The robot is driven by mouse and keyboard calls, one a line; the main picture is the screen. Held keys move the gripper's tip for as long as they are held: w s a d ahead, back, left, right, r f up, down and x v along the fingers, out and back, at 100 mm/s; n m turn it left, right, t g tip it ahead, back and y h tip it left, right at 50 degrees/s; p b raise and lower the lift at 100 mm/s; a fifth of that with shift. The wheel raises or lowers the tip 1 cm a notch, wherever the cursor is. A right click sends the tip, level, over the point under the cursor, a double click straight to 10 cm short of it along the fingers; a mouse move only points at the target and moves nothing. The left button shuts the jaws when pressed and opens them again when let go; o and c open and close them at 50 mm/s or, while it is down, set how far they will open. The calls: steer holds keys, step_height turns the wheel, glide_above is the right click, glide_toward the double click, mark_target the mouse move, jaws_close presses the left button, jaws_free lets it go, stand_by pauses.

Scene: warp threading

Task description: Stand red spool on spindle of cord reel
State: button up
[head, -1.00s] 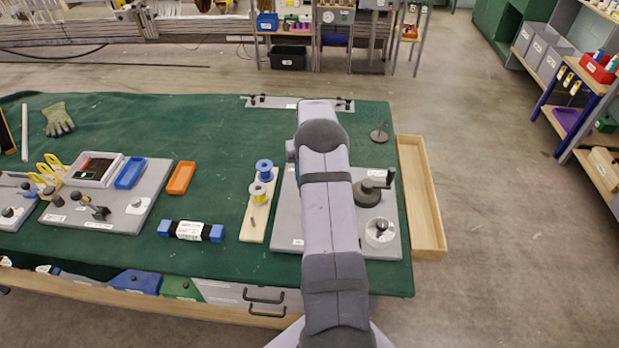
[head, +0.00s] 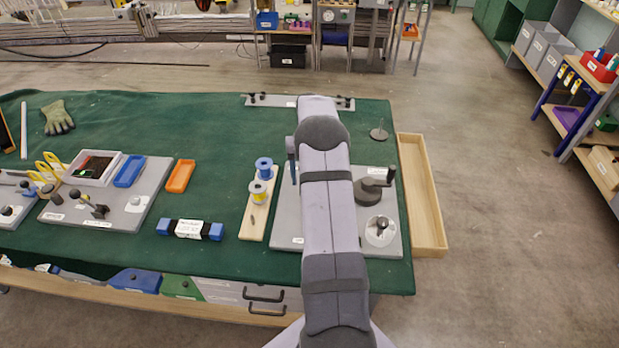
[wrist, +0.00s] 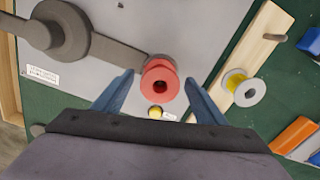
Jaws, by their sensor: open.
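The red spool (wrist: 160,82) shows in the wrist view with its flange and dark centre hole facing the camera. It sits at the free end of a dark grey bar (wrist: 112,50) that runs from the dark round cord reel (wrist: 62,28). I cannot tell whether a spindle is inside the hole. My gripper (wrist: 160,84) is open, with one blue finger on each side of the spool and visible gaps to both. In the head view the cord reel (head: 368,192) shows right of my arm, which hides the red spool there.
A wooden strip (head: 256,218) with a blue spool (head: 264,167) and a yellow spool (head: 258,192) lies left of the grey board (head: 287,225). A white disc fixture (head: 380,231) is in front of the reel. A wooden tray (head: 437,215) lines the table's right edge.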

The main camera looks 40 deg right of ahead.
steer(key=shift+r+b, duration=0.9)
steer(key=shift+r, duration=2.25)
steer(key=shift+a, duration=0.1)
steer(key=s+a+r+n, duration=0.2)
steer(key=s+a, duration=0.1)
steer(key=a, duration=0.7)
steer(key=s+a+r+n, duration=0.1)
steer(key=s+a+r, duration=0.15)
steer(key=a, duration=0.85)
steer(key=s+a+f+n, duration=0.2)
steer(key=s+a, duration=0.4)
steer(key=s, duration=0.3)
steer(key=s+a+f+n, duration=0.1)
steer(key=s+a, duration=0.4)
steer(key=s, duration=0.3)
step_height(320, 180, down, 44)
steer(key=b, duration=4.3)
steer(key=shift+s+a+b, duration=0.15)
steer(key=shift+s+b, duration=0.05)
steer(key=shift+b, duration=0.1)
steer(key=shift+r, duration=0.15)
